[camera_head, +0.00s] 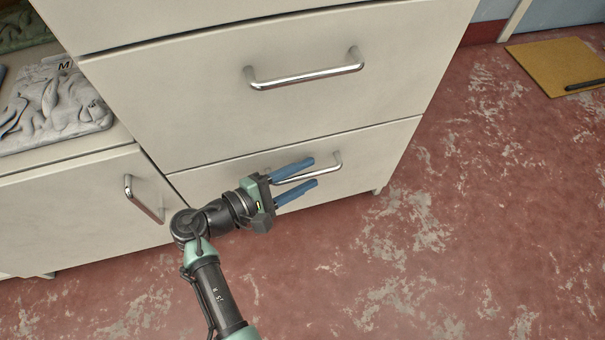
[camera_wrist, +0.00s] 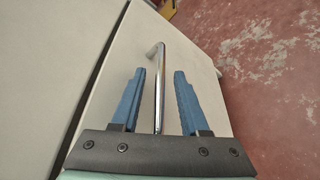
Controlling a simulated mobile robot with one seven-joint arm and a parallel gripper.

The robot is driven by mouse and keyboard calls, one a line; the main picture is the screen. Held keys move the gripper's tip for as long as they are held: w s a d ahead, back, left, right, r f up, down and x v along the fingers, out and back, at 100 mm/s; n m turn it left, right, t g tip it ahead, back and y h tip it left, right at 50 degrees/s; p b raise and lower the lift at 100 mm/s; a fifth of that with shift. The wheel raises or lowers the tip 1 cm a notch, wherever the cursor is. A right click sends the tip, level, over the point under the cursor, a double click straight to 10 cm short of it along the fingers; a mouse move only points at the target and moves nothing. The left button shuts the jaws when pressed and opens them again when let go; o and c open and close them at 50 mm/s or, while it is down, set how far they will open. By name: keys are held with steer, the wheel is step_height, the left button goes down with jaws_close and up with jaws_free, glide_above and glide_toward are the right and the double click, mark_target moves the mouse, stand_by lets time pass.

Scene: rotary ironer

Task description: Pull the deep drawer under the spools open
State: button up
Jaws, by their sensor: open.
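A pale cabinet front shows stacked drawers in the head view, and no spools are in sight. The lowest full-width drawer (camera_head: 376,150) has a chrome bar handle (camera_head: 337,161). My gripper (camera_head: 314,173), with blue fingers, is open at this handle. The fingers partly hide the handle in the head view. In the wrist view the handle (camera_wrist: 160,62) runs between the two spread fingers, with a gap on each side. The drawer looks closed, flush with the front above it.
A drawer above has a similar chrome handle (camera_head: 306,77). A lower cabinet door (camera_head: 75,210) with an upright handle (camera_head: 143,199) is at left.

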jaws_close()
stand_by(1.3)
